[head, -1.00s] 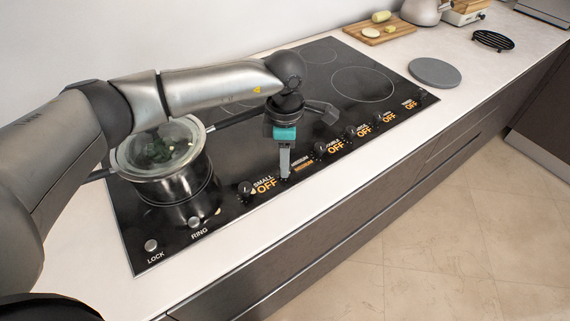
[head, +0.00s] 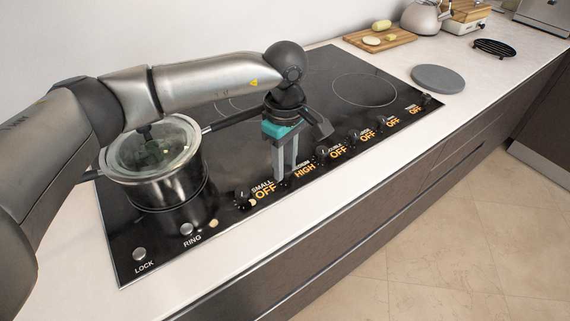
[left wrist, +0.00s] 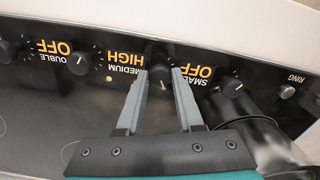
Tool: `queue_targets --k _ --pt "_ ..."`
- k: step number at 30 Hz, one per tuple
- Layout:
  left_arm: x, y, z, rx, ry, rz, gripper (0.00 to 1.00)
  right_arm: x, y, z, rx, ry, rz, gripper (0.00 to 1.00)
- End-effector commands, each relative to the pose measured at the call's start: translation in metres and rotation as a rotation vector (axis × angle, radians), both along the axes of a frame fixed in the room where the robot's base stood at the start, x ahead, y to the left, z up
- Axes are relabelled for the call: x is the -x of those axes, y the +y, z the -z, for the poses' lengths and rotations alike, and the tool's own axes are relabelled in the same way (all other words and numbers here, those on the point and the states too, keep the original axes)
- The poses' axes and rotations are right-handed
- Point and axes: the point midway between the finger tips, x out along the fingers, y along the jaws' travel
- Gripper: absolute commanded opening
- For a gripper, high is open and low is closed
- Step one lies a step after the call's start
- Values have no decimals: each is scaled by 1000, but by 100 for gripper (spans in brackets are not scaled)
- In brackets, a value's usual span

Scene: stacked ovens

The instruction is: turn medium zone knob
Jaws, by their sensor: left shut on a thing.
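The medium zone knob (left wrist: 160,75) is a small dark knob on the front strip of the black cooktop. In the left wrist view it sits between the two grey fingers of my left gripper (left wrist: 159,72), which is shut on it. Its display (left wrist: 124,57) reads HIGH in orange, and HIGH also shows in the head view (head: 305,170). In the head view my left gripper (head: 284,180) points down at the knob, and its fingers hide most of it. My right gripper is in neither view.
A lidded pot (head: 152,185) stands on the left of the cooktop (head: 325,95). The small zone knob (head: 242,199) and double zone knob (head: 322,153) flank my fingers, both labelled OFF. A grey round disc (head: 437,79) and a cutting board (head: 378,40) lie farther right.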

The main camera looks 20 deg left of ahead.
Motion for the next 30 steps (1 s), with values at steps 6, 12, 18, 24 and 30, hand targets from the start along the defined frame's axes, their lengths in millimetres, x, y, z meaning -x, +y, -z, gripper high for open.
queue_targets --k 6,12,18,24,30 --pt "-1 0 -2 2 -3 14 0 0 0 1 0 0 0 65" --pt "-1 -1 -2 2 -3 13 0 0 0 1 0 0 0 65" --pt "-1 0 -1 2 -2 12 50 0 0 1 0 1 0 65" --pt "0 0 -1 2 -1 12 65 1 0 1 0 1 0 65" --pt "0 0 -1 0 -1 12 65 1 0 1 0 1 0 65"
